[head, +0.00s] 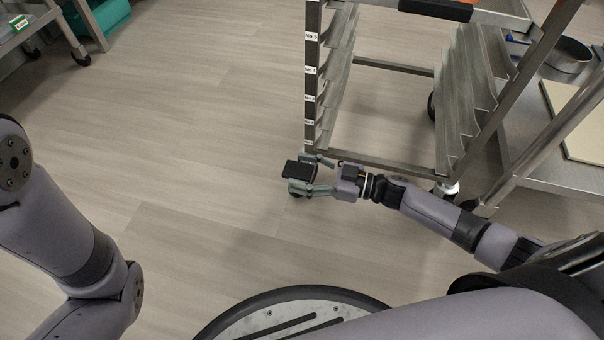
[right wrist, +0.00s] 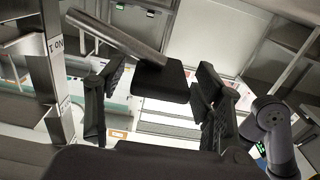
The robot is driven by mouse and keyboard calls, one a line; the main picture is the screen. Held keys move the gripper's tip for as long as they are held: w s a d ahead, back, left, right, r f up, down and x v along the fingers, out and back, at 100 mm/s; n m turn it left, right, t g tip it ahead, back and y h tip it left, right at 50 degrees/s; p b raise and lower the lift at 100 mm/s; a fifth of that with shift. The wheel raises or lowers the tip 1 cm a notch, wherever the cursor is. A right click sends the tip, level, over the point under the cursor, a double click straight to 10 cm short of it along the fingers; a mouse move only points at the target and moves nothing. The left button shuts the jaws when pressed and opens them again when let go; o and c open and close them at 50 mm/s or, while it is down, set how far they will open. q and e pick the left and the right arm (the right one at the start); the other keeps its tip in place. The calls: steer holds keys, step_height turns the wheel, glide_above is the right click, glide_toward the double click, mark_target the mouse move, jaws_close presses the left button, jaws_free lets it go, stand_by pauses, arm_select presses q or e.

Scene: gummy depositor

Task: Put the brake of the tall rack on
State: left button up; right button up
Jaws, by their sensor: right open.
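The tall rack (head: 310,75) stands upright at the top middle of the head view, with number labels down its near left post. A flat black pad (head: 299,169), which looks like the brake pedal, sits at the foot of that post. My right gripper (head: 308,176) is open beside it, low by the floor. In the right wrist view the black pad (right wrist: 163,80), at the end of a grey bar, shows between the spread fingers of my right gripper (right wrist: 158,85). I cannot tell whether they touch it. A caster there is mostly hidden. My left gripper is out of view.
A steel table (head: 540,178) with a round pan (head: 568,56) and a board stands right of the rack. Another steel unit (head: 28,28) and a green bin (head: 104,14) are at the top left. The floor (head: 190,130) left of the rack is clear.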

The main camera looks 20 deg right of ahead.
steer(key=shift+w+a, duration=0.1)
steer(key=shift+a, duration=0.1)
jaws_close()
stand_by(0.8)
